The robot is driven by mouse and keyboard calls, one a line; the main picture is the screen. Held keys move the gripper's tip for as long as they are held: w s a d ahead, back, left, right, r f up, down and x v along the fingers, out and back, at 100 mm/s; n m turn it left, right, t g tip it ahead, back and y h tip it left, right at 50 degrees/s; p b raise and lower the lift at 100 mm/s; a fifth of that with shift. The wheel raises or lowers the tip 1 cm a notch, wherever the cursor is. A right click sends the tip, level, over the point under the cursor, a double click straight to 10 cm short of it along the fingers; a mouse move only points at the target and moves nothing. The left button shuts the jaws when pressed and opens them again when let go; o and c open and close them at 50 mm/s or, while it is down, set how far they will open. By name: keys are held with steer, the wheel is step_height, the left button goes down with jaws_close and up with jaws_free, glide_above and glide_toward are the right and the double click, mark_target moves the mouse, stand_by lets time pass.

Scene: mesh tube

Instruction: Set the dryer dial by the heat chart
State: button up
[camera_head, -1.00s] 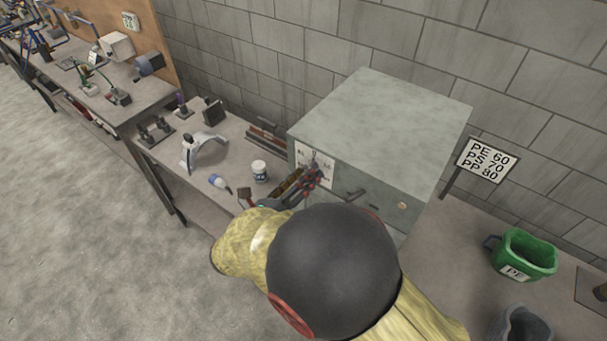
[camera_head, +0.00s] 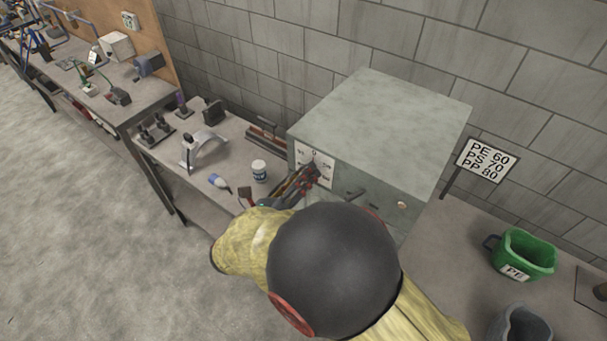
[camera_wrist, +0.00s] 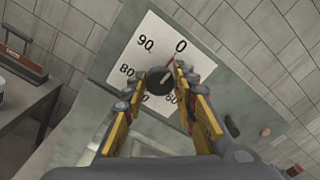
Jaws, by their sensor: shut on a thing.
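The dryer (camera_head: 385,125) is a grey-green box on the bench. Its white dial plate (camera_head: 303,152) is on the front face; in the wrist view the plate (camera_wrist: 150,45) shows 0, 90 and 80, with other marks partly covered. My gripper (camera_wrist: 162,82) is shut on the knob; in the head view the gripper (camera_head: 318,172) is at the plate, partly hidden by my arm. The heat chart (camera_head: 487,160) reads PE 60, PS 70, PP 80.
A green bin (camera_head: 524,256) labelled PE stands on the right bench, with a grey container (camera_head: 519,325) in front of it. A white jar (camera_head: 259,171) and a blue-white bottle (camera_head: 219,182) are left of the dryer. A handle (camera_head: 355,194) is right of the dial.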

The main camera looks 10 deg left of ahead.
steer(key=shift+m, duration=0.4)
steer(key=shift+c, duration=0.2)
steer(key=shift+d+f+m+b, duration=0.1)
steer(key=shift+m+b, duration=8.35)
steer(key=shift+m, duration=0.25)
steer(key=shift+f+m+b, duration=0.1)
steer(key=shift+m+b, duration=8.35)
steer(key=shift+m, duration=0.25)
steer(key=o, duration=1.2)
steer(key=shift+c, duration=0.2)
